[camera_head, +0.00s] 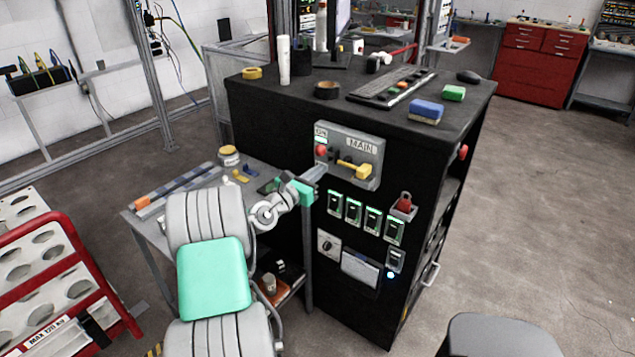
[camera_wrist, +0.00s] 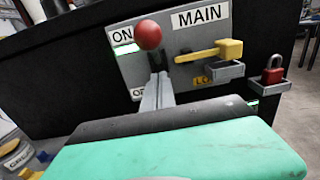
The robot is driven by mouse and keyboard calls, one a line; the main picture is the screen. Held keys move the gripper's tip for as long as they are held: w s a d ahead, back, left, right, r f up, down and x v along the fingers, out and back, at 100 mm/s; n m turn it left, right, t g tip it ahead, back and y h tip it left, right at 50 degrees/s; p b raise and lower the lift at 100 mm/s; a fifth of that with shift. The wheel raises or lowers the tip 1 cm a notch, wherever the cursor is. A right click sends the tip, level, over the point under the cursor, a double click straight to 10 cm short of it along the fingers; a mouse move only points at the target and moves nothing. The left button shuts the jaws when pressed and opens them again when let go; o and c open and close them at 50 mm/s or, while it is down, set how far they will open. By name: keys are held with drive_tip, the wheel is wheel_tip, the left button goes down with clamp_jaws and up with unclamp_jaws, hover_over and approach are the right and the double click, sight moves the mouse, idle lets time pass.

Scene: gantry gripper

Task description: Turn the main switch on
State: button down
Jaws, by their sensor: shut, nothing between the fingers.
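The MAIN switch panel (camera_head: 366,147) is a grey plate on the front of the black cabinet. A red ball knob (camera_wrist: 149,35) sits on a dark lever beside the ON label (camera_wrist: 122,34); in the head view the knob (camera_head: 321,150) is at the panel's left. A green strip (camera_wrist: 125,49) shows under ON. The lower label is mostly hidden by my gripper. A yellow handle (camera_wrist: 222,50) lies across the panel's right part. My gripper (camera_wrist: 157,82) is shut and empty, its tips just below the knob, close to the lever. Whether they touch it I cannot tell.
A side table (camera_head: 145,222) with tools is left of the cabinet. Bottles, tape and blocks stand on the cabinet top (camera_head: 300,90).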

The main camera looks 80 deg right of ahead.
drive_tip(key=f+v, duration=0.1)
drive_tip(key=v, duration=0.8)
drive_tip(key=shift+p, duration=0.45)
drive_tip(key=shift+d, duration=0.1)
